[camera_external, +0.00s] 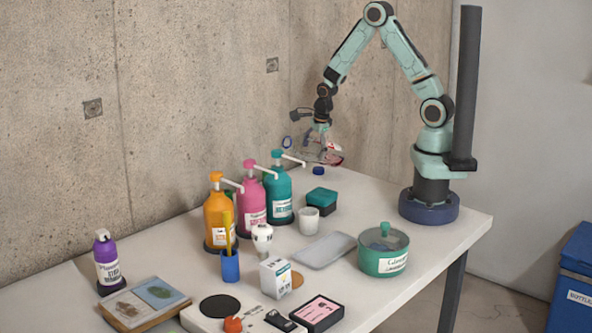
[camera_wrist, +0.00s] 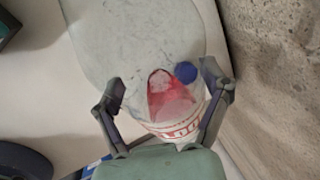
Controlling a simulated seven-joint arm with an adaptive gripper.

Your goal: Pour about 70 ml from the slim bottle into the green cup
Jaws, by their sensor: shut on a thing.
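My gripper (camera_external: 320,146) is in the air above the back of the table. It is shut on a clear see-through vessel (camera_wrist: 183,122) with red contents or marking and red print. The vessel also shows faintly in the external view (camera_external: 306,154), where it looks tilted; its full outline is hard to tell, and I cannot confirm it is the slim bottle. In the wrist view the fingers (camera_wrist: 163,88) are on its two sides. I cannot pick out a green cup for certain. A white cup (camera_external: 309,222) stands mid-table. No stream of liquid is visible.
Orange (camera_external: 217,215), pink (camera_external: 250,200) and teal (camera_external: 278,193) pump bottles stand along the wall. A teal block (camera_external: 321,200), a grey tray (camera_external: 325,250) and a green lidded pot (camera_external: 383,258) are nearby. A blue cap (camera_external: 318,171) is below my gripper. Clutter fills the front.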

